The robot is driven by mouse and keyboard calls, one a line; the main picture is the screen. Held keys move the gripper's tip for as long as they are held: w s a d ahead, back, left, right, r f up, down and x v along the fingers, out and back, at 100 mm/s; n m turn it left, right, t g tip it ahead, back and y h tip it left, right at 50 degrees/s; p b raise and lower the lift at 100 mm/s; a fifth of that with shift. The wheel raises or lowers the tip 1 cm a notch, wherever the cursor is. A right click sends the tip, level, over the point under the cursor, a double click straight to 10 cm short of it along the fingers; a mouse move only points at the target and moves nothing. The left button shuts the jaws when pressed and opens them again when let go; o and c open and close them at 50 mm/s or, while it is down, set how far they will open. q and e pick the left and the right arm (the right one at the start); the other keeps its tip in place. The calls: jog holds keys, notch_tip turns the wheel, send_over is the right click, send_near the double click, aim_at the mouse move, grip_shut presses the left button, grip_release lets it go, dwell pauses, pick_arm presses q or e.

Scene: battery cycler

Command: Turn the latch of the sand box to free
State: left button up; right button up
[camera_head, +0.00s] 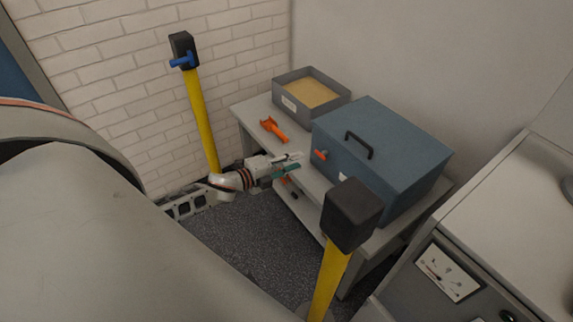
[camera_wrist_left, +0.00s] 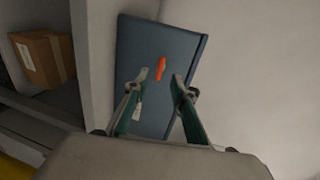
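The blue-grey lidded box (camera_head: 393,152) stands on the grey bench, with a black handle on its lid. Its orange latch (camera_head: 321,154) sticks out of the front face. My left gripper (camera_head: 300,162) is open and empty in front of that face, with its fingertips a short way from the latch. In the left wrist view the box front (camera_wrist_left: 140,45) lies ahead, and the upright orange latch (camera_wrist_left: 161,68) appears between the open fingertips (camera_wrist_left: 162,80) of the left gripper. Contact with the latch cannot be made out. My right gripper is out of view.
An open grey tray of sand (camera_head: 285,103) and an orange scoop (camera_head: 273,129) share the bench (camera_head: 256,109). Two yellow posts with black tops (camera_head: 203,120) (camera_head: 352,214) stand nearby. A cardboard box (camera_wrist_left: 43,58) sits on a shelf at left in the wrist view.

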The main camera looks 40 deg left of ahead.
pick_arm(q)
jog(key=shift+v, duration=1.65)
